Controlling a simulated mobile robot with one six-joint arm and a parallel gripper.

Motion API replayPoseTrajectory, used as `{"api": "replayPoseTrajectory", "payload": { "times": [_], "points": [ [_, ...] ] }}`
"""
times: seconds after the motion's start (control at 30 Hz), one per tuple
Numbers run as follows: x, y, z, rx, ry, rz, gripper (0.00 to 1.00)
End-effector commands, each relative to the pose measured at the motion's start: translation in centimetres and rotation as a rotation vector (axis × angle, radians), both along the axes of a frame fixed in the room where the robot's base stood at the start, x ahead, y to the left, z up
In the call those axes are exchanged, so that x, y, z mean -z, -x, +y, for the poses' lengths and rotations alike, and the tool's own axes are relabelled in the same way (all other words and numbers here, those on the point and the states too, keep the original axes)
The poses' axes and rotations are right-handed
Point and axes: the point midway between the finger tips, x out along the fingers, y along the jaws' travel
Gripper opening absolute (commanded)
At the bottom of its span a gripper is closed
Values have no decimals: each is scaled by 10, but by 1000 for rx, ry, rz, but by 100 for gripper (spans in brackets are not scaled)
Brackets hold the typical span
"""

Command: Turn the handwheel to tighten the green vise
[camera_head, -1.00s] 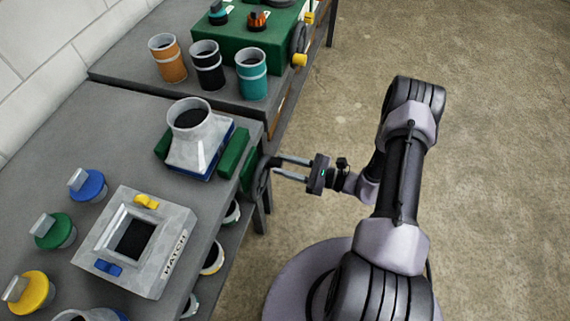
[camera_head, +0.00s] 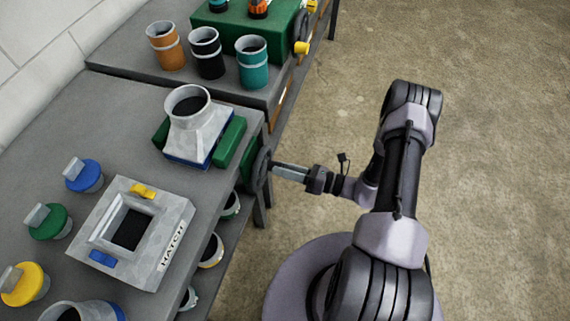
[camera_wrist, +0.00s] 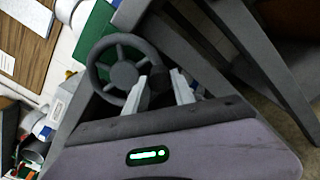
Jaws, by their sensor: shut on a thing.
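The green vise (camera_head: 230,143) sits at the bench's right edge, its jaws on either side of a grey tapered duct piece (camera_head: 203,137) with a blue base. The dark handwheel (camera_head: 259,170) projects from the vise's right side; in the wrist view (camera_wrist: 123,74) its rim, spokes and hub show. My gripper (camera_head: 274,168) reaches it from the right. In the wrist view my gripper (camera_wrist: 160,88) is shut on the wheel's dark handle (camera_wrist: 160,84) at the rim's right side. I cannot tell whether the near jaw touches the duct piece.
A grey hatch box (camera_head: 171,218) and blue, green and yellow-capped pieces (camera_head: 83,176) stand on the bench left of the vise. Orange, black and teal cups (camera_head: 253,65) stand behind. A lower shelf holds several round pieces (camera_head: 210,251). The floor at right is clear.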

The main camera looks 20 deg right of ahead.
Motion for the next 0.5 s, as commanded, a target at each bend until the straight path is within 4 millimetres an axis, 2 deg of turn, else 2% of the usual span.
{"api": "replayPoseTrajectory", "payload": {
  "times": [0.5],
  "points": [
    [14,21,15,0,-287,396,0]
  ]
}}
